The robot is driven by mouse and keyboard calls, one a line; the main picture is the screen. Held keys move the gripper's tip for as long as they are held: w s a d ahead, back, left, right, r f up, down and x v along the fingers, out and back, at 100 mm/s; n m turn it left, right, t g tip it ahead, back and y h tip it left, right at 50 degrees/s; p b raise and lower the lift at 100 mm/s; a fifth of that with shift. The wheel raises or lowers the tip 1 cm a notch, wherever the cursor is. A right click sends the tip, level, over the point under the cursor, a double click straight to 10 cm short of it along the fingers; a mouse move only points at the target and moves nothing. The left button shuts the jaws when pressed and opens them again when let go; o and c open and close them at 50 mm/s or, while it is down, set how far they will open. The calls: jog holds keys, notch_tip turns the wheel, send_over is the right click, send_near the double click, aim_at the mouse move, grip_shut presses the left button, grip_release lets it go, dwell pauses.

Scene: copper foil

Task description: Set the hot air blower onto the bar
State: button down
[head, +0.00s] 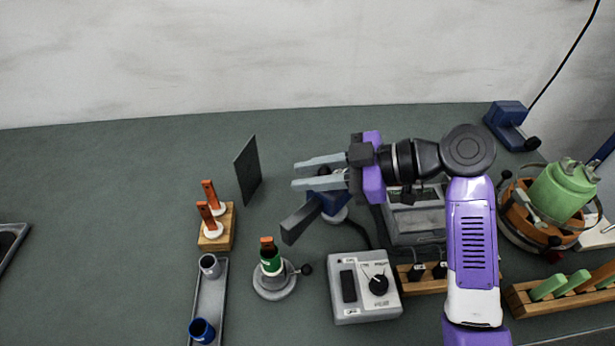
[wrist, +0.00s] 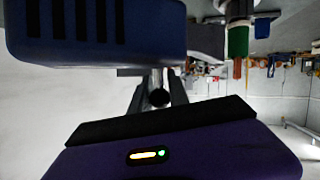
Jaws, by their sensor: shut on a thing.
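My gripper (head: 297,175) points left above the table. It is shut on the hot air blower, whose dark blue body (head: 325,203) hangs below the fingers, with a dark grey flared part (head: 299,223) toward the lower left. In the wrist view, which is upside down, a blue slotted body (wrist: 95,30) fills the upper left, and a dark round end (wrist: 159,98) shows between my fingers. I cannot tell for sure which thing is the bar; a wooden strip (head: 403,286) with black knobs lies below my wrist.
A grey control box (head: 342,309) and a green bottle with orange top (head: 271,262) in a round stand are near the front. A dark upright plate (head: 247,172) and a wooden block (head: 230,222) with orange-handled tools stand left. The back left table is clear.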

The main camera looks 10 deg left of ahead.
jog(key=shift+s+d+f+g, duration=0.1)
jog(key=shift+s+g, duration=0.05)
jog(key=shift+g, duration=0.25)
jog(key=c, duration=1.3)
grip_release()
jog(key=shift+o, duration=0.2)
jog(key=b+v, duration=0.1)
jog(key=v, duration=0.6)
jog(key=shift+d, duration=0.35)
jog(key=shift+s, duration=0.1)
